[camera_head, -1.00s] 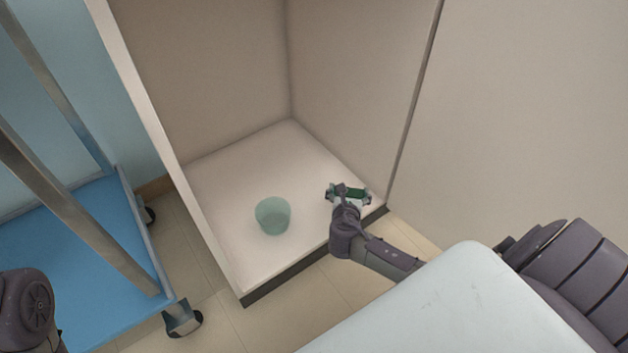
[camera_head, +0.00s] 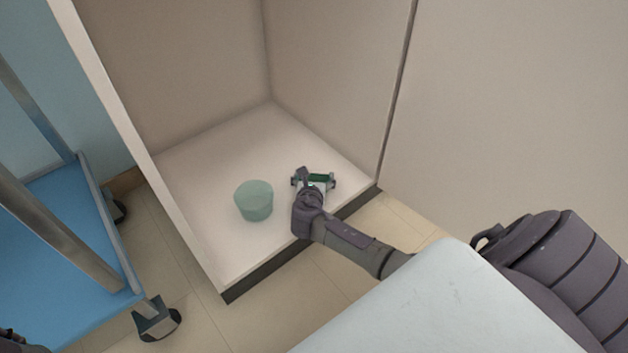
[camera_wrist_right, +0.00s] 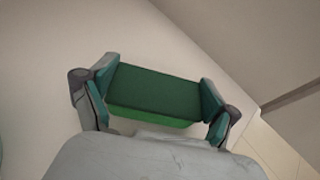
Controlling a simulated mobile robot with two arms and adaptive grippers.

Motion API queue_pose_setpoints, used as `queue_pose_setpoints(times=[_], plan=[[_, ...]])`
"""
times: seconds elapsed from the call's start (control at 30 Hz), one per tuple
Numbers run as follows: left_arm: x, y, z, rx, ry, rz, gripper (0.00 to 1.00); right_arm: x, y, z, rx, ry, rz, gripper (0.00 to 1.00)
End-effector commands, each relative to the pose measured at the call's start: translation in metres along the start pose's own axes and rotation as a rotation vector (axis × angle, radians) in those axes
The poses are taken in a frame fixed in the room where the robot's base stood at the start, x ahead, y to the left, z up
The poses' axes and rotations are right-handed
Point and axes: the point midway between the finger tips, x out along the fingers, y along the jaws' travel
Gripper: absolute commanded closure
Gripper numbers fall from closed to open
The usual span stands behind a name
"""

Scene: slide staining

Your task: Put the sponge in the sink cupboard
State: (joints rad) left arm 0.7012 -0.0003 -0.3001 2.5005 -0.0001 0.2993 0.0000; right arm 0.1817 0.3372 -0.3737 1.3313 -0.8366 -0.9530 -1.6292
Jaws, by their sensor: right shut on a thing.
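The sponge (camera_wrist_right: 155,90) is a green block with a dark green top, held between the two fingers of my right gripper (camera_wrist_right: 154,92) in the right wrist view. In the head view the sponge (camera_head: 320,178) is small and partly hidden by my right gripper (camera_head: 314,181). The gripper is inside the open sink cupboard (camera_head: 210,165), over the front right part of its pale floor. I cannot tell whether the sponge touches that floor.
A pale green round container (camera_head: 254,201) stands on the cupboard floor, left of my right gripper. The cupboard's side walls stand close on both sides. A blue wheeled cart (camera_head: 60,235) is at the left. The back of the cupboard floor is clear.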

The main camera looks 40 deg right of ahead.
Motion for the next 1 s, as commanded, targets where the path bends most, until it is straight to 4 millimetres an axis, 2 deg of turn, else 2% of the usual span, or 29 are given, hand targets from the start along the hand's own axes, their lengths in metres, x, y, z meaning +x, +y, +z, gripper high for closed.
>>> queue_pose_setpoints(times=[0.3,0.33,0.4,0.8,0.87,1.0], plan=[[0.001,0.0,0.0,0.0,0.0,0.0,0.69,0.001,0.0,-0.001,-0.001,-0.001,0.0,0.29],[0.001,0.0,0.0,0.0,0.001,0.001,0.69,0.001,0.0,-0.001,0.0,-0.001,0.0,0.11],[0.001,0.0,0.0,0.0,0.001,0.001,0.69,0.001,0.0,-0.001,0.0,-0.001,0.0,0.0],[0.002,0.0,0.001,0.0,0.001,0.001,0.69,-0.001,0.0,0.003,0.002,-0.001,0.001,0.0],[0.008,-0.001,0.003,0.0,0.0,0.001,0.69,-0.008,0.0,0.005,0.0,0.001,0.002,0.0],[0.027,-0.005,0.01,-0.001,-0.001,0.001,0.69,-0.034,0.0,0.008,0.0,0.002,0.002,0.0]])
